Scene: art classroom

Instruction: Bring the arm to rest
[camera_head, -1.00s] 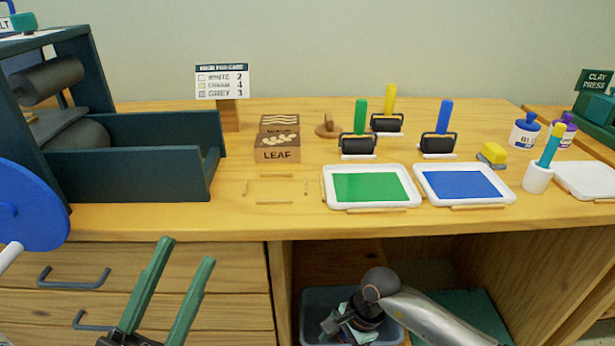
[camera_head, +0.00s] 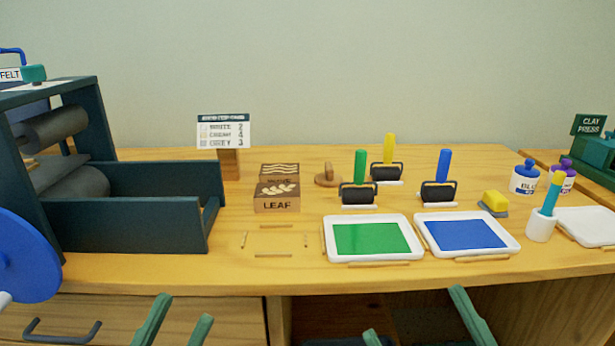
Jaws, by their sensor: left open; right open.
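My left gripper (camera_head: 185,308) shows at the bottom left as two green fingers standing apart, in front of the drawers. It is open, with nothing between the fingers. My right gripper (camera_head: 414,312) shows at the bottom, right of the middle, as two green fingers spread wide. It is open, with nothing seen between them. The rest of both arms is cut off by the lower picture edge.
The wooden table (camera_head: 290,282) holds a dark press (camera_head: 130,227) at left, a leaf stamp block (camera_head: 277,202), a green tray (camera_head: 330,252), a blue tray (camera_head: 425,243), upright rollers (camera_head: 358,195) and a brush cup (camera_head: 541,226). A drawer handle (camera_head: 60,332) projects at lower left.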

